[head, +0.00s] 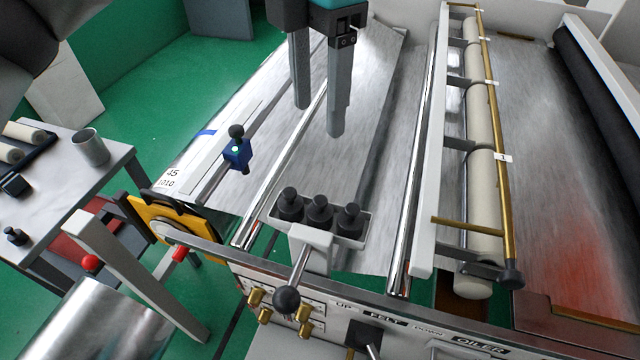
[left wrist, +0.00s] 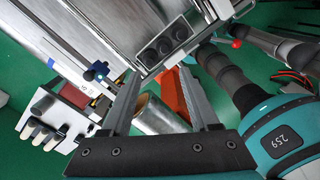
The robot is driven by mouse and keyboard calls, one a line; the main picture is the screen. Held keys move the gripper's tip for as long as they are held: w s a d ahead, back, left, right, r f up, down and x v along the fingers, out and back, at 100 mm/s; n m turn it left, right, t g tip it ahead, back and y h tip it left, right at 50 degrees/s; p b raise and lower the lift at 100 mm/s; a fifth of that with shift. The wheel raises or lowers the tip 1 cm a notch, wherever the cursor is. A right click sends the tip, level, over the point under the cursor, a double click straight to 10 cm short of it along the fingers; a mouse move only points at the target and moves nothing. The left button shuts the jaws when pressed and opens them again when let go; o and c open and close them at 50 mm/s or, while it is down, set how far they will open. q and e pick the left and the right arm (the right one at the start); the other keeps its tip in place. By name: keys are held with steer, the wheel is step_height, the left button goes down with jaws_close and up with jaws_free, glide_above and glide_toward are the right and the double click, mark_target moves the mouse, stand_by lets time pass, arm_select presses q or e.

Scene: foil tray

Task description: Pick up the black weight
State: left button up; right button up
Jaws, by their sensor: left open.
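Three black weights stand in a row in a small grey tray (head: 284,231) on the front of the press: a left one (head: 290,205), a middle one (head: 319,212) and a right one (head: 350,220). In the left wrist view the weights (left wrist: 164,46) show as dark round tops just beyond the fingertips. Another small black weight (head: 16,236) stands on the side table. My left gripper (head: 320,120) is open and empty, apart from the weights and farther back, over the metal bed. My right gripper is not in view.
A blue clamp with a black knob (head: 238,152) sits on a rail left of the tray. A black ball-ended lever (head: 287,299) rises in front of the tray. Chrome rods and a cream roller (head: 484,190) run to the right. The side table (head: 70,200) holds a grey cup (head: 90,148).

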arm_select(q)
steer(key=p, duration=0.1)
glide_above(321, 199)
step_height(321, 199, down, 9)
steer(key=shift+w+a+r, duration=0.1)
steer(key=shift+w+a, duration=0.05)
steer(key=shift+f, duration=0.55)
steer(key=f+p, duration=0.2)
steer(key=f, duration=0.2)
steer(key=shift+s+f, duration=0.15)
steer(key=shift+s, duration=0.05)
steer(key=shift+f, duration=0.45)
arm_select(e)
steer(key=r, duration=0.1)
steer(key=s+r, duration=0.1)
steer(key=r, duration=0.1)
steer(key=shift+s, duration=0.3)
arm_select(q)
jaws_close()
steer(key=shift+r, duration=0.1)
